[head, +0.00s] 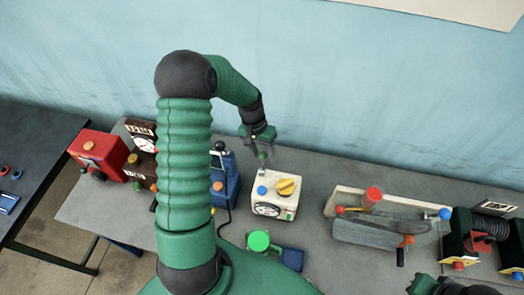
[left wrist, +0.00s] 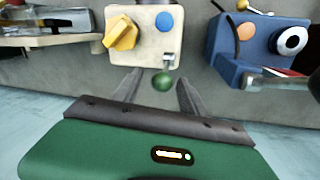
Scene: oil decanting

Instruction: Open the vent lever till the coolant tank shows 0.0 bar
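A cream box (head: 275,193) stands on the grey bench with a yellow knob (head: 286,187), a blue button (head: 262,190) and a round gauge (head: 267,209) on its front. Its gauge reading and any label are too small to read. A small lever with a green ball (left wrist: 163,82) rises at its back edge. My left gripper (head: 261,152) points down behind the box. In the left wrist view, its two fingers are open, one on either side of the ball, with gaps visible. My right gripper (head: 424,284) shows only partly at the bottom edge, its fingers unclear.
A blue machine (head: 227,180) stands close left of the cream box, partly behind my left arm. A red box (head: 98,153) is farther left. A green round-topped item (head: 258,241) sits in front.

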